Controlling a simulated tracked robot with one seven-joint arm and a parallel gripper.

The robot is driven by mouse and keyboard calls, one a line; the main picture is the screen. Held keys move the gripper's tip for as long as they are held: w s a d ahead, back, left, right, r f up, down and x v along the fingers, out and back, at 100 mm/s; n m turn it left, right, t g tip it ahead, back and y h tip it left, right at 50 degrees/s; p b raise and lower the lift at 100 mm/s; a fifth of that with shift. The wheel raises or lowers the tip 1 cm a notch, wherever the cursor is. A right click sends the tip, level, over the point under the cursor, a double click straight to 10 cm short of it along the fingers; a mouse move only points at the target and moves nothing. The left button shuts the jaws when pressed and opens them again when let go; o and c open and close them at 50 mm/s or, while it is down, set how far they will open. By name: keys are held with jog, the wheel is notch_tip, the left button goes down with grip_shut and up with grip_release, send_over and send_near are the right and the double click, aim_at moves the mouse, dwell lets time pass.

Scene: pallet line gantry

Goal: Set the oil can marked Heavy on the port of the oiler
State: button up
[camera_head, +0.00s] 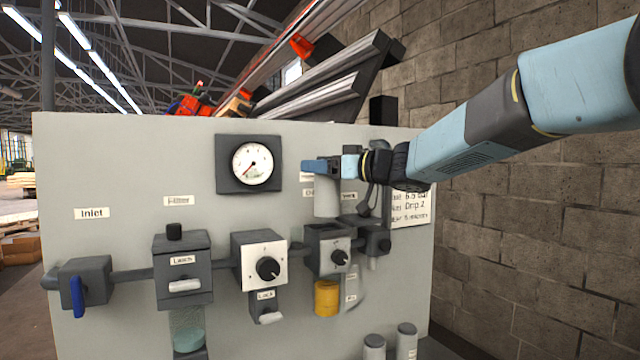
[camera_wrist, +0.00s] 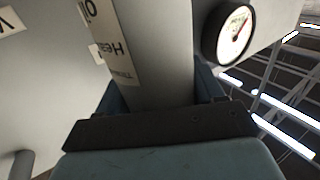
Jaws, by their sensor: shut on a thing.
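My gripper (camera_head: 320,167) is shut on a pale grey, upright oil can (camera_head: 327,198). In the wrist view the can (camera_wrist: 150,45) stands between the jaws (camera_wrist: 160,92), and its label shows part of "Oil" and "Hea", turned sideways. The oiler (camera_head: 328,240) is a dark block with a knob on a pale plate and a yellow bowl (camera_head: 327,298) beneath. The can is directly over the oiler's top in the head view, its bottom close to it. I cannot tell whether they touch. The port itself is not clearly visible.
A regulator (camera_head: 259,262) and a filter block (camera_head: 182,270) with a latch stand left of the oiler on the same pipe. A gauge (camera_head: 249,164) is on the panel at upper left. Two grey cans (camera_head: 374,347) (camera_head: 406,341) stand at the bottom right. A brick wall is at right.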

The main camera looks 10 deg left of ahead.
aim_at(321, 182)
jog(key=shift+w+a+f, duration=0.1)
jog(key=shift+w+f, duration=0.05)
jog(key=shift+f, duration=0.8)
jog(key=shift+w+a+f, duration=0.1)
jog(key=shift+w+f, duration=0.05)
jog(key=shift+f, duration=0.75)
jog(key=shift+f, duration=0.1)
jog(key=o, duration=1.7)
